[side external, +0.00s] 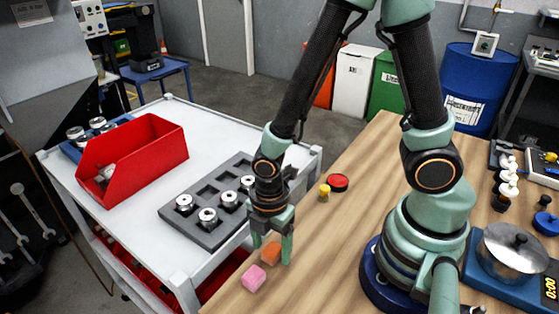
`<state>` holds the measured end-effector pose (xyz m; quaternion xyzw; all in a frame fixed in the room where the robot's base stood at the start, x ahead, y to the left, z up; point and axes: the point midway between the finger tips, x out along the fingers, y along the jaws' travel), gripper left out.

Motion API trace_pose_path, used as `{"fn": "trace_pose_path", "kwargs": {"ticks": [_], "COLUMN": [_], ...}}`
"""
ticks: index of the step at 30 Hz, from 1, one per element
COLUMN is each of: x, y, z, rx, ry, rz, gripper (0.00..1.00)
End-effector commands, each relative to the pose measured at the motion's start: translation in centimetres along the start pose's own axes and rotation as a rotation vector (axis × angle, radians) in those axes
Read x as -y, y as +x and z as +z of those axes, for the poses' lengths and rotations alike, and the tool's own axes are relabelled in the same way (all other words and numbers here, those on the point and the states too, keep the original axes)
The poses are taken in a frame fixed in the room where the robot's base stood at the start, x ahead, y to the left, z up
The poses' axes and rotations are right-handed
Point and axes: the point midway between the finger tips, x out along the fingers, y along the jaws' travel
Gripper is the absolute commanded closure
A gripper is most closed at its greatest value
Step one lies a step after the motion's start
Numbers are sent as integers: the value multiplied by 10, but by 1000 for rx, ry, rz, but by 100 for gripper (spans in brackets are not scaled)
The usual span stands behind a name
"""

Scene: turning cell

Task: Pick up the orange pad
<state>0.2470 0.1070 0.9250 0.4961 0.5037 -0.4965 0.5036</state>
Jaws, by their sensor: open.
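The orange pad (271,253) is a small orange block at the left edge of the wooden table. My gripper (272,257) points down over it, fingers apart, with one finger on each side of the pad in this view. The right finger hides part of the pad's edge. I cannot tell whether the fingers touch it. A pink block (253,279) sits just in front and to the left of the orange pad.
A grey tray (178,215) with metal parts and a red bin (150,150) stand on the white cart at left. A yellow piece (324,191) and a red-topped round piece (338,182) are behind my gripper. A pot (512,250) stands at right. The table's middle is clear.

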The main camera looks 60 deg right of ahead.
Motion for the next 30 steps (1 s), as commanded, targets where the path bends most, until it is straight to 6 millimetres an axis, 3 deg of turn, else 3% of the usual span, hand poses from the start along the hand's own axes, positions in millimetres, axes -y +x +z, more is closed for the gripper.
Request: {"fn": "trace_pose_path", "kwargs": {"ticks": [6, 7, 12, 13, 23, 30], "x": [0, 0, 0, 0, 0, -2], "y": [0, 0, 0, 0, -1, -13], "z": [0, 0, 0, 0, 0, -1], "rx": [0, 0, 0, 0, -1, -2], "ry": [0, 0, 0, 0, 0, 0], "rz": [1, 1, 1, 1, 1, 5], "gripper": [25, 29, 94, 100, 100, 100]}}
